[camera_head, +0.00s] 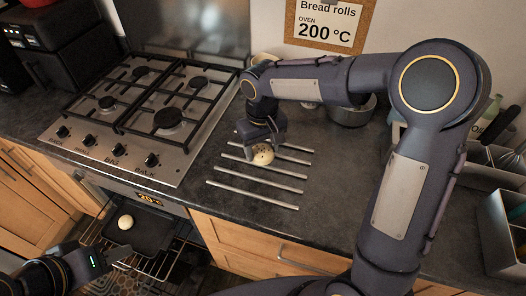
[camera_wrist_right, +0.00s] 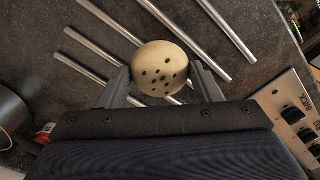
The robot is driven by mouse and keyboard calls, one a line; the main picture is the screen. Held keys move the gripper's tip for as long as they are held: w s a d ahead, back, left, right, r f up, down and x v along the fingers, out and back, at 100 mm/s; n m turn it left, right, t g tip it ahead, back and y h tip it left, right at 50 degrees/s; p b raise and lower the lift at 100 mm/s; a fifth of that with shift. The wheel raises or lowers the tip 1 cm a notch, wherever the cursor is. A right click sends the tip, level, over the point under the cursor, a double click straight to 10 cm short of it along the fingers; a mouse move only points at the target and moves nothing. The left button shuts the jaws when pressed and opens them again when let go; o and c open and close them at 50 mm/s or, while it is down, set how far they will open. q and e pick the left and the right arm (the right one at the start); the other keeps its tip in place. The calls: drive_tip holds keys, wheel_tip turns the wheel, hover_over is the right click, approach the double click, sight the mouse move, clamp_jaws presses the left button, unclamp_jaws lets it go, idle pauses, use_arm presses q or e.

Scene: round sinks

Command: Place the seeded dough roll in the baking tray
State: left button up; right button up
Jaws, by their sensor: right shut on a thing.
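The seeded dough roll (camera_head: 263,154) is pale with dark seeds. It is at the metal bars on the counter, and it also shows between the fingers in the right wrist view (camera_wrist_right: 160,68). My right gripper (camera_head: 262,148) is shut on it from above. I cannot tell whether the roll touches the bars. The dark baking tray (camera_head: 150,236) is on the pulled-out oven rack at the lower left, with a plain pale roll (camera_head: 125,222) in it. My left gripper (camera_head: 122,258) is near the rack's front left; its fingers are too small and dark to read.
Several metal bars (camera_head: 256,187) are set in the counter (camera_head: 330,200). The gas hob (camera_head: 150,105) lies left of them, above the open oven. A metal pot (camera_head: 352,112) stands behind my right arm. A sign on the wall reads "Bread rolls, oven 200 °C" (camera_head: 330,20).

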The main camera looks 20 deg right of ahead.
sight(263, 154)
drive_tip(key=shift+w+d+f, duration=0.15)
drive_tip(key=shift+w+f, duration=0.3)
drive_tip(key=shift+f, duration=0.1)
drive_tip(key=f, duration=0.3)
drive_tip(key=shift+w+d+f, duration=0.15)
drive_tip(key=shift+w, duration=0.15)
drive_tip(key=shift+f, duration=0.3)
drive_tip(key=shift+f, duration=0.15)
drive_tip(key=o, duration=1)
